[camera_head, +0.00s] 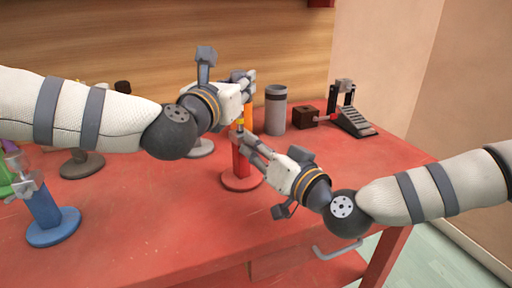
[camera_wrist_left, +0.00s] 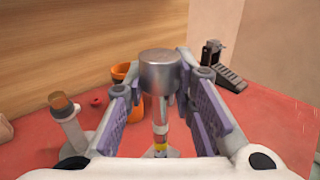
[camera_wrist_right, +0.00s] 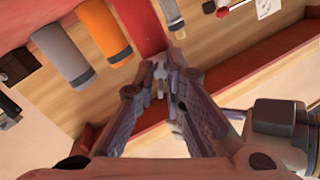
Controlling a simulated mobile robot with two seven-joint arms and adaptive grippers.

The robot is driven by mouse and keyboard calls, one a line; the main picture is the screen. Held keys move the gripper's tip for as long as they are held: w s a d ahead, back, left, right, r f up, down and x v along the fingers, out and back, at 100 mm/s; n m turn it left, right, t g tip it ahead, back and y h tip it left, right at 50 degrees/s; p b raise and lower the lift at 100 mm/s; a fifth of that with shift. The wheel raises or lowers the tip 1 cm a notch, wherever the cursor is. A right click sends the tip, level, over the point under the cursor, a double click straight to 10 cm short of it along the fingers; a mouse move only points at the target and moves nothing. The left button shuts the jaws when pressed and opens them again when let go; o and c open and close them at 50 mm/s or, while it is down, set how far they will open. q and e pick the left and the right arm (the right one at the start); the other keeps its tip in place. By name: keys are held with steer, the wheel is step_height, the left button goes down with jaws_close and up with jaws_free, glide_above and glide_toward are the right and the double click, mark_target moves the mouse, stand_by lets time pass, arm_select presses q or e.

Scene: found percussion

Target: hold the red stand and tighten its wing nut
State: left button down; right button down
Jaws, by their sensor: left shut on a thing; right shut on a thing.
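The red stand (camera_head: 241,166) stands upright on its round red base near the middle of the table. My left gripper (camera_head: 246,78) is above it, shut on the stand's upper part. In the left wrist view a metal cylinder (camera_wrist_left: 160,72) on a thin rod shows between the left fingers. My right gripper (camera_head: 246,139) reaches in from the right, at the upper end of the red column. In the right wrist view its fingertips close on a small metal piece, the wing nut (camera_wrist_right: 160,75), mostly hidden by the fingers.
An orange cylinder (camera_wrist_right: 105,31) and a grey cylinder (camera_head: 276,112) stand behind the red stand. A blue stand (camera_head: 45,213) is at the front left. The front middle of the table is clear.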

steer(key=m, duration=1.1)
steer(key=shift+m, duration=0.3)
stand_by(0.5)
stand_by(1.2)
steer(key=c, duration=1.8)
jaws_free()
steer(key=shift+s, duration=0.1)
steer(key=v, duration=1.2)
